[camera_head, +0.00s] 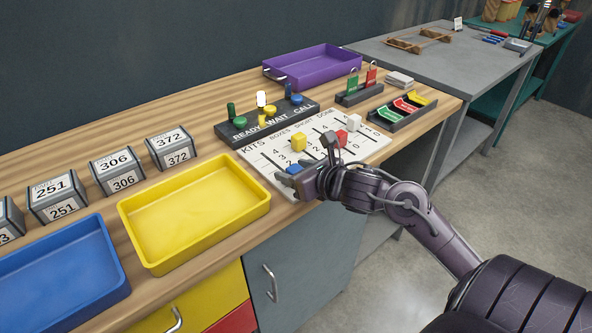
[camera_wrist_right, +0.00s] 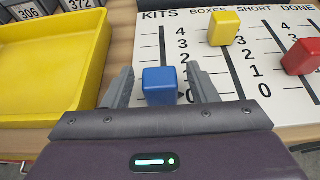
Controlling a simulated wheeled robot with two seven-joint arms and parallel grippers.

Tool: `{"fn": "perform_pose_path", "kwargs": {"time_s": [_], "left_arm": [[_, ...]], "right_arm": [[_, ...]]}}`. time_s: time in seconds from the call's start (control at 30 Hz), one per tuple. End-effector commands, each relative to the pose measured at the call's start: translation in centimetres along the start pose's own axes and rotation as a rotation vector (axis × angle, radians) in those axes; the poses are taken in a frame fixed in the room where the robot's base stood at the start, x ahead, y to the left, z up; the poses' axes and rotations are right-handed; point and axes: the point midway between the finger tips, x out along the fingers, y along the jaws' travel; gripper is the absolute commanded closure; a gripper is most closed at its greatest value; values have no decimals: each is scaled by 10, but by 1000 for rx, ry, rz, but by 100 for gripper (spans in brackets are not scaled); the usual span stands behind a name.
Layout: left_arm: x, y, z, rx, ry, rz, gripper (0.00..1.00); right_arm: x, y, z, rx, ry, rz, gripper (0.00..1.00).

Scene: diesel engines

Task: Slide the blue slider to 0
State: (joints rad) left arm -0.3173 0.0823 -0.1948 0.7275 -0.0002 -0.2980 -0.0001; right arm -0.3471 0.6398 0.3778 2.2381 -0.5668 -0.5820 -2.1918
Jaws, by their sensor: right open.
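The blue slider (camera_wrist_right: 160,86) sits near the low, front end of the KITS track on the white board (camera_head: 262,158). It also shows in the head view (camera_head: 293,169), partly hidden by my gripper. My right gripper (camera_wrist_right: 160,76) is open, with one finger on each side of the blue slider and a small gap visible on both sides. In the head view my right gripper (camera_head: 303,166) is over the board's front edge. The numbers 4, 3 and 2 show beyond the slider, and a 0 beside its near end. My left gripper is not in view.
A yellow slider (camera_wrist_right: 223,28) and a red slider (camera_wrist_right: 301,56) stand on tracks to the right, with a white slider (camera_head: 354,122) beyond. A yellow tray (camera_head: 200,258) is left of the board. A READY/WAIT/CALL panel (camera_head: 266,124) lies behind it.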

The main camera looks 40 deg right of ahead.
Motion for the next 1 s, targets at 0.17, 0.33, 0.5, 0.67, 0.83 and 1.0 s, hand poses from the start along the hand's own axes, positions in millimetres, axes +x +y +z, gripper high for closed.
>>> {"fn": "perform_pose_path", "kwargs": {"time_s": [0.17,0.33,0.5,0.67,0.83,1.0], "left_arm": [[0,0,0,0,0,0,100],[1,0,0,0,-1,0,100],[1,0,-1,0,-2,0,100],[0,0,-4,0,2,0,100],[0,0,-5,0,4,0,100],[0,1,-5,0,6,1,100]], "right_arm": [[-1,0,0,0,-1,0,47],[-17,0,0,-1,-1,-1,47],[-45,0,-1,0,1,-1,47],[-66,0,-1,1,0,0,47],[-77,0,0,0,0,0,47],[-78,0,0,0,0,1,47]]}}
